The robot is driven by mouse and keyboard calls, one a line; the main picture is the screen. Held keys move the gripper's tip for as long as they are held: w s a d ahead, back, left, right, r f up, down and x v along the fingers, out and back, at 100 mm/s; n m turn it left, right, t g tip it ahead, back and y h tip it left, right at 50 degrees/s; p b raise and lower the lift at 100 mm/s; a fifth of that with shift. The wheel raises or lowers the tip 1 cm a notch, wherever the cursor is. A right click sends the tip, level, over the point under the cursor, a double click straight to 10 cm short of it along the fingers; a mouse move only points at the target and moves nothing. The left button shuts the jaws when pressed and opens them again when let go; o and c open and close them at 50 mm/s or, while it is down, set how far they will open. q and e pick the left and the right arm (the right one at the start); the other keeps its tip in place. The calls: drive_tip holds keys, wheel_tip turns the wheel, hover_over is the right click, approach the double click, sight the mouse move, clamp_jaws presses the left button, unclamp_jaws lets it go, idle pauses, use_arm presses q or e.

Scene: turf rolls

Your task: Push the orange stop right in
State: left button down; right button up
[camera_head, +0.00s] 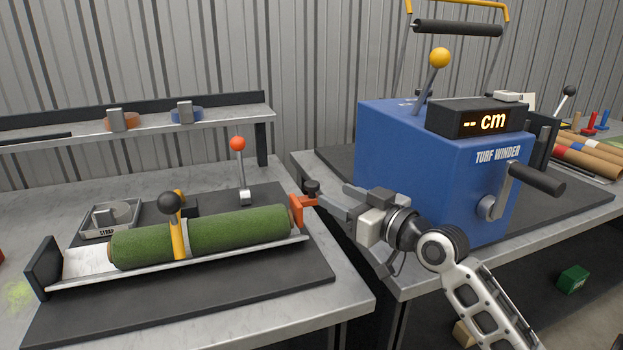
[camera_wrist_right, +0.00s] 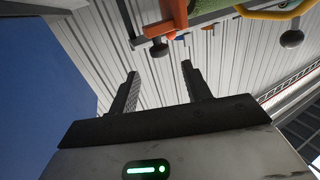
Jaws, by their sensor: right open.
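The orange stop (camera_head: 298,212) stands at the right end of the green turf roll (camera_head: 215,233), which lies in a metal trough (camera_head: 90,262). A black knob (camera_head: 312,187) sits on the stop's arm. I cannot tell whether the stop touches the roll. My right gripper (camera_head: 338,201) is open and empty, just right of the stop, its fingers pointing at it. In the right wrist view the orange stop (camera_wrist_right: 165,28) lies beyond the two spread fingers (camera_wrist_right: 160,72). My left gripper is not in view.
A yellow clamp with a black ball (camera_head: 170,203) crosses the roll. A red-knobbed lever (camera_head: 238,145) stands behind it. The blue turf winder (camera_head: 420,150) with its crank (camera_head: 535,178) stands right of my right gripper. A gap separates the two benches.

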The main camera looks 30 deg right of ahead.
sight(317, 186)
drive_tip(key=w, duration=0.2)
drive_tip(key=w+a, duration=0.1)
drive_tip(key=w, duration=0.5)
drive_tip(key=shift+w+a+p, duration=0.15)
drive_tip(key=shift+w+p, duration=0.05)
drive_tip(key=shift+p, duration=0.15)
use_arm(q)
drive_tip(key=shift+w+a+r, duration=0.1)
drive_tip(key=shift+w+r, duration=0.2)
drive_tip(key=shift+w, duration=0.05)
